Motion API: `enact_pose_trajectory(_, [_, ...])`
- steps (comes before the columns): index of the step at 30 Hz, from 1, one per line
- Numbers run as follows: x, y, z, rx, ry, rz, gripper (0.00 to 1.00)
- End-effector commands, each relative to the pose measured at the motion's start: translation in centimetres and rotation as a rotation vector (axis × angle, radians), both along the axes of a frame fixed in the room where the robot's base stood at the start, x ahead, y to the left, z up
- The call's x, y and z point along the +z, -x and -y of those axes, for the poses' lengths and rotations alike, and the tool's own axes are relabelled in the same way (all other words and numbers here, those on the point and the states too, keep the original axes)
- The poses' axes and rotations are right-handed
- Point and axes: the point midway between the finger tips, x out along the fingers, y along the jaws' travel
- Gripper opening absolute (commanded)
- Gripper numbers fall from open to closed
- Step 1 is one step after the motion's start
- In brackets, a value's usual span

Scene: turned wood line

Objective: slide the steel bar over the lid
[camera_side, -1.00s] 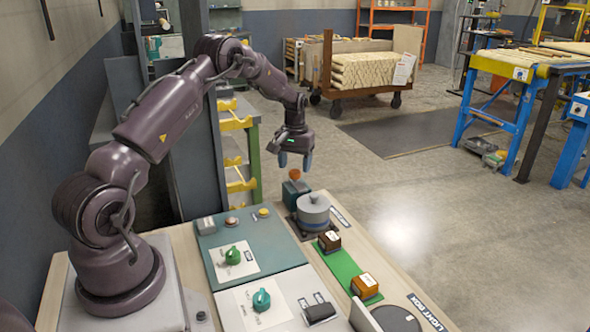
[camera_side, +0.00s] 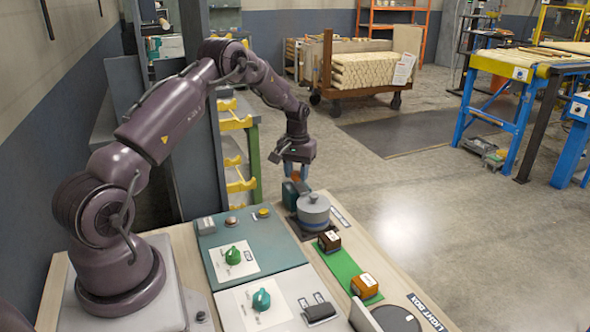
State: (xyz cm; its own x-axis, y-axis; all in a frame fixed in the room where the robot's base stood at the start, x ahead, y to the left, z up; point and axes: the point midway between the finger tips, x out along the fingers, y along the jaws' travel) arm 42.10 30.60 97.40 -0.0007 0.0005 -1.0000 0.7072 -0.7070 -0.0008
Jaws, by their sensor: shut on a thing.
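A round grey pot with a lid (camera_side: 314,200) and a small knob on top stands on a dark base at the far end of the bench. A dark teal block (camera_side: 290,194) stands just behind and left of it. My gripper (camera_side: 296,174) points down over this block, with its blue fingers close together. It is shut on what appears to be the orange knob above the block, now mostly hidden by the fingers. I cannot make out the steel bar as a separate part; it may be hidden by the block or the pot.
A green strip (camera_side: 343,266) with a dark block (camera_side: 329,241) and an orange-brown block (camera_side: 364,286) lies in front of the pot. Panels with green knobs (camera_side: 233,256) lie to the left. A dark disc (camera_side: 396,320) is at the front. The air right of the pot is clear.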

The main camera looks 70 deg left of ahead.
Motion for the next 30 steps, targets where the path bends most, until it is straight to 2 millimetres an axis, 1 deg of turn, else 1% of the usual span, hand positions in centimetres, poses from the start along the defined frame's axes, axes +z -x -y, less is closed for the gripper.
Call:
enact_pose_trajectory(1, [0.1,-0.1,0.9,-0.005,0.001,-0.001,0.0])
enact_pose_trajectory(4, [0.1,-0.1,1.8,-0.003,-0.001,0.002,0.0])
enact_pose_trajectory(13, [0.1,0.0,2.3,-0.002,0.007,-0.001,0.0])
enact_pose_trajectory(14, [0.1,0.0,2.4,-0.002,0.007,-0.001,0.38])
enact_pose_trajectory(15, [0.1,-0.1,2.4,-0.002,0.008,-0.002,0.47])
enact_pose_trajectory(17, [0.1,-0.1,2.4,-0.002,0.007,-0.001,0.61])
enact_pose_trajectory(26, [0.1,0.0,2.1,-0.001,0.002,0.001,0.61])
enact_pose_trajectory(29, [0.9,-0.1,2.1,-0.001,0.0,0.003,0.61])
enact_pose_trajectory(30, [1.4,-0.1,2.1,0.0,-0.001,0.004,0.61])
